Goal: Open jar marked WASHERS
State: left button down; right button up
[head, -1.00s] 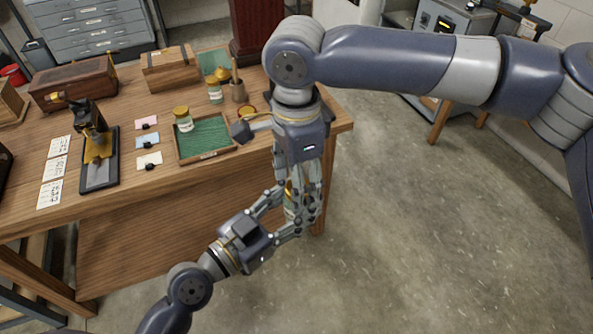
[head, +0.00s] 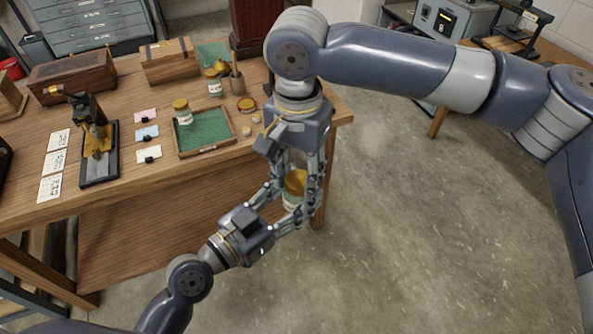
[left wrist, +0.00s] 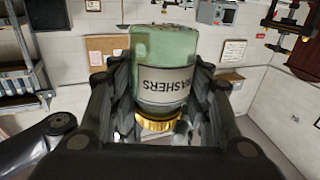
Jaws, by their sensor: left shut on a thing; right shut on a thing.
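The glass jar (head: 291,203) with a gold lid (head: 296,180) is held in the air in front of the table's right end. In the left wrist view the jar (left wrist: 160,55) shows its WASHERS label (left wrist: 163,84) upside down, with the gold lid (left wrist: 158,122) still on it. My left gripper (head: 282,203) comes from the lower left and is shut on the jar's body. My right gripper (head: 298,178) reaches down from above with its fingers around the lid and is shut on it. The fingers partly hide the jar.
A wooden table (head: 110,205) bears a green-lined tray (head: 205,153) with another gold-lidded jar (head: 183,112). Behind are a further jar (head: 214,84), a brush pot (head: 237,84) and a round dish (head: 247,104). Cards and wooden boxes stand further left. The floor at right is clear.

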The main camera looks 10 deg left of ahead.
jog(key=n, duration=0.6)
jog(key=shift+n, duration=0.3)
jog(key=n, duration=0.6)
jog(key=shift+w+d, duration=0.1)
jog(key=n, duration=1.1)
jog(key=shift+w+r, duration=0.1)
jog(key=shift+w, duration=0.1)
jog(key=n, duration=0.9)
jog(key=shift+w+n, duration=0.15)
jog(key=shift+n, duration=0.25)
jog(key=n, duration=0.4)
jog(key=shift+n, duration=0.4)
jog(key=n, duration=0.4)
